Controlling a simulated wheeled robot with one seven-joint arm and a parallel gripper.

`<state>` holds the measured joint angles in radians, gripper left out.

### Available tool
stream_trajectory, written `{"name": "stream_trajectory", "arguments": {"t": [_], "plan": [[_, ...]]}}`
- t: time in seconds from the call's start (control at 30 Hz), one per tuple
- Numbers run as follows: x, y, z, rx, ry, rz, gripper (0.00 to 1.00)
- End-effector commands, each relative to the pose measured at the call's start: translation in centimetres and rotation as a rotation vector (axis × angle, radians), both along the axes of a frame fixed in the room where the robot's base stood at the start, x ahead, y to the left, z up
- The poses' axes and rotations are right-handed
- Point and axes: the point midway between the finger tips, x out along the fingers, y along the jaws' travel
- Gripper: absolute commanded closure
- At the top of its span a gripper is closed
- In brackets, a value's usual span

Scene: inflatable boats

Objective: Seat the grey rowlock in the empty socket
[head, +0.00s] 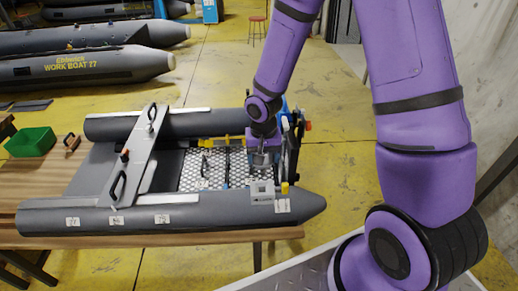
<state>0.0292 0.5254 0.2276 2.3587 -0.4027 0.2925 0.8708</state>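My gripper (262,150) points down over the right part of the grey inflatable boat (90,218), above the patterned floor. A small grey metallic piece (261,159) shows at its fingertips. I cannot tell whether this is the grey rowlock or part of the fingers, nor whether the fingers are shut. A light grey block (262,193), which looks like a socket mount, sits on the near tube just below and apart from the gripper. Its opening is too small to read. No other grey rowlock can be made out for sure.
The boat lies on a wooden table (28,188) with a green bin (31,142) at the left. A grey plank (138,150) crosses the boat. A yellow piece (285,188) stands beside the block. Dark fittings (290,145) crowd the right end. More boats (80,67) lie behind.

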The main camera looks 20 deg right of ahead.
Motion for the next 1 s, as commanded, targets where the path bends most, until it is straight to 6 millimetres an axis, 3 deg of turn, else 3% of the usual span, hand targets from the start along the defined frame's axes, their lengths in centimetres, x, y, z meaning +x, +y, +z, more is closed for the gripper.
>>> {"name": "stream_trajectory", "arguments": {"t": [0.6, 1.0], "plan": [[0.0, 0.0, -4.3, 0.001, 0.002, 0.001, 0.56], [0.0, 0.0, -4.8, 0.001, 0.000, 0.000, 0.56]]}}
